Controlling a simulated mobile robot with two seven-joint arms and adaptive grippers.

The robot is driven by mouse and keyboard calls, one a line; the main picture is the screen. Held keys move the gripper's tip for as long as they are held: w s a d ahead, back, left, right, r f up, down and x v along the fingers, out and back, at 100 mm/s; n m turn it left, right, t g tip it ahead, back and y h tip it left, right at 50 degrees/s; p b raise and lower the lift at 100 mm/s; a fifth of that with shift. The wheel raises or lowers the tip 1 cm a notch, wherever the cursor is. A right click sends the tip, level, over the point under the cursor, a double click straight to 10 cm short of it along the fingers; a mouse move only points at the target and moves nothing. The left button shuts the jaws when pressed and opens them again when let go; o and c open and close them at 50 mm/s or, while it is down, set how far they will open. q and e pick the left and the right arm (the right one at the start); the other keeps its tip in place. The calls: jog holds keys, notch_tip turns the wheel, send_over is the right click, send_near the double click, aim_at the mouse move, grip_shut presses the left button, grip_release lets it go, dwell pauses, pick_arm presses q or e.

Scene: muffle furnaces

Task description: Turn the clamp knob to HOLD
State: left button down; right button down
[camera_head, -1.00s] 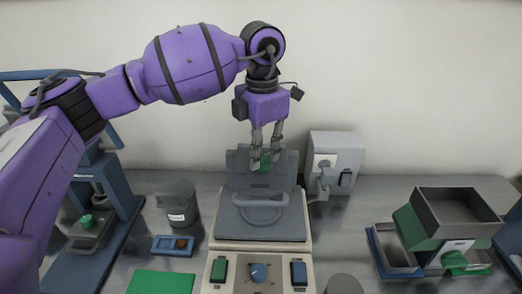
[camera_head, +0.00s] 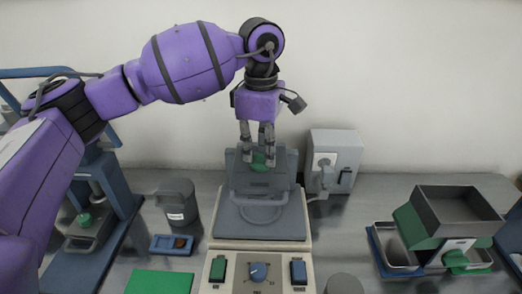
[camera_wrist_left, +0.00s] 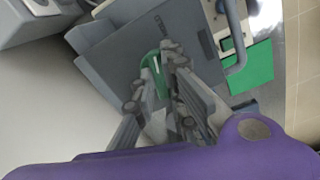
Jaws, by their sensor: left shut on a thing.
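The green clamp knob (camera_head: 259,163) sits on the upright grey lid plate (camera_head: 285,180) at the back of the beige-based device. My left gripper (camera_head: 258,158) comes down from above, with its fingers on either side of the knob, shut on it. In the left wrist view the green knob (camera_wrist_left: 154,66) shows between and behind the fingers (camera_wrist_left: 156,78), partly hidden by them. My right gripper is not in view.
A grey box (camera_head: 345,150) stands close behind right. A dark canister (camera_head: 176,203) stands left. A green-and-grey hopper (camera_head: 455,215) stands right.

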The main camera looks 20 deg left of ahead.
aim_at(261, 155)
pick_arm(q)
jog(key=shift+m, duration=0.8)
jog(key=c, duration=1.8)
grip_release()
notch_tip(261, 155, up, 12)
